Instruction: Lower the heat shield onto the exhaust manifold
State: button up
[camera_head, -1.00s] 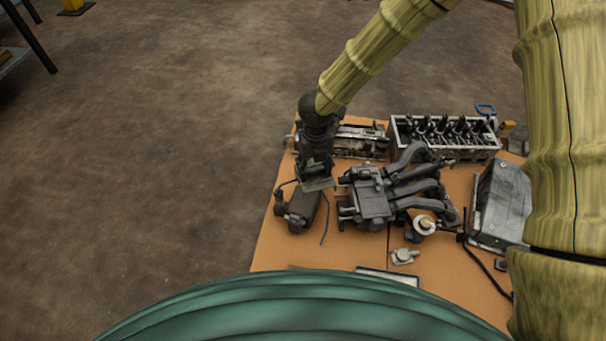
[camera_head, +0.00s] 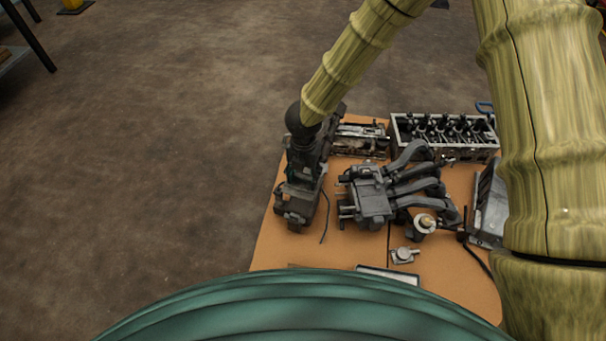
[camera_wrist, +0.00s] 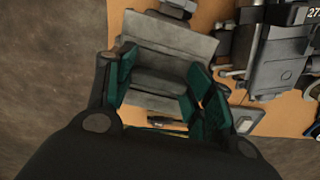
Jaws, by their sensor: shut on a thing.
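My gripper (camera_head: 304,186) is at the left edge of the orange tabletop, above a dark boxy part. In the wrist view, my gripper's green-padded fingers (camera_wrist: 160,88) are shut on a grey, stepped metal piece, which looks like the heat shield (camera_wrist: 172,40). Its near end is partly hidden by the fingers. The exhaust manifold, which I take to be the dark part with curved pipes (camera_head: 415,188), lies on the table to the right of my gripper, apart from it. A dark block at its left end also shows in the wrist view (camera_wrist: 275,65).
The dark boxy part (camera_head: 296,214) with a thin cable is half hidden under my gripper. A cylinder head (camera_head: 445,135) stands at the back. A grey cover (camera_head: 490,205) at right is partly hidden by my arm. A small metal fitting (camera_head: 404,255) lies in front.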

jog(key=shift+f+b, duration=2.6)
jog(key=shift+f, duration=0.05)
jog(key=shift+p, duration=1.1)
jog(key=shift+f, duration=0.45)
jog(key=shift+f+b, duration=0.65)
jog(key=shift+f, duration=0.85)
jog(key=shift+f, duration=0.1)
jog(key=shift+p, duration=0.45)
jog(key=o, duration=1.2)
jog(key=shift+f, duration=0.1)
